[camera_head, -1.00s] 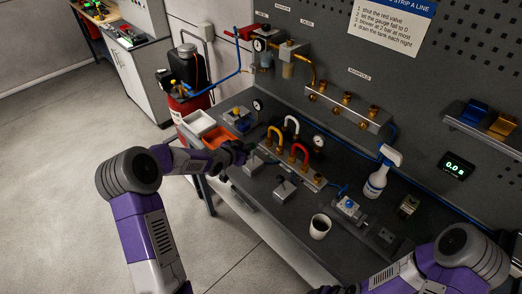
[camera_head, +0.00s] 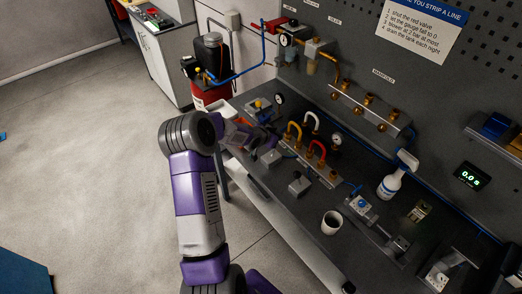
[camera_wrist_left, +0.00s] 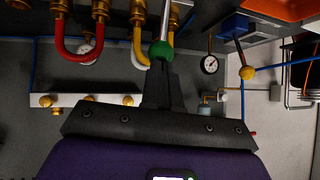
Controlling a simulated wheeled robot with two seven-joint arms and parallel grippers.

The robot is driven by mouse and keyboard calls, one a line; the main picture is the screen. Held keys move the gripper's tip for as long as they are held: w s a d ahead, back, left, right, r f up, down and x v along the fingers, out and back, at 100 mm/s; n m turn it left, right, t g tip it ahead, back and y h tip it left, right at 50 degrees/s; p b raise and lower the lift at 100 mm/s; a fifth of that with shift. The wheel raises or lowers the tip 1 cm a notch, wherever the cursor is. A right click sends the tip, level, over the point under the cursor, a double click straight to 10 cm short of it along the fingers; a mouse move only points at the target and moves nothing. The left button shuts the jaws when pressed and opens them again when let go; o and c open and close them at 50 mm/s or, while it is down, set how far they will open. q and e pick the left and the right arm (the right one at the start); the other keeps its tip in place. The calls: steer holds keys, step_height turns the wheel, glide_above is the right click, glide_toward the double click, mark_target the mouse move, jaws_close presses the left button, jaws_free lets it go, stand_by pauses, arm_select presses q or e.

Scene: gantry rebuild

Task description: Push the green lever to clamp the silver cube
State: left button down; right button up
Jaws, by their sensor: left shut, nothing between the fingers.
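The green lever shows in the left wrist view as a green ball knob (camera_wrist_left: 161,50) on a silver rod. My left gripper (camera_wrist_left: 160,66) is shut and empty, its fingertips right at the knob; I cannot tell whether they touch it. In the head view my left gripper (camera_head: 272,141) is over the bench, just left of the hose block, and the lever is hidden or too small there. I cannot pick out the silver cube for certain; small grey blocks (camera_head: 300,183) stand on the bench near the gripper. My right gripper is out of view.
Red, yellow and white hoses (camera_head: 316,151) loop over a fitting block beside my left gripper. A yellow-knobbed device (camera_head: 261,105) stands behind it.

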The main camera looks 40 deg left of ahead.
arm_select(q)
steer(key=shift+w+d+r, duration=0.1)
steer(key=shift+r, duration=0.05)
steer(key=s+d+r+p, duration=0.1)
steer(key=s+r+p, duration=0.4)
steer(key=s+r, duration=0.3)
step_height(320, 180, up, 4)
steer(key=shift+s+p, duration=0.4)
steer(key=shift+d, duration=0.1)
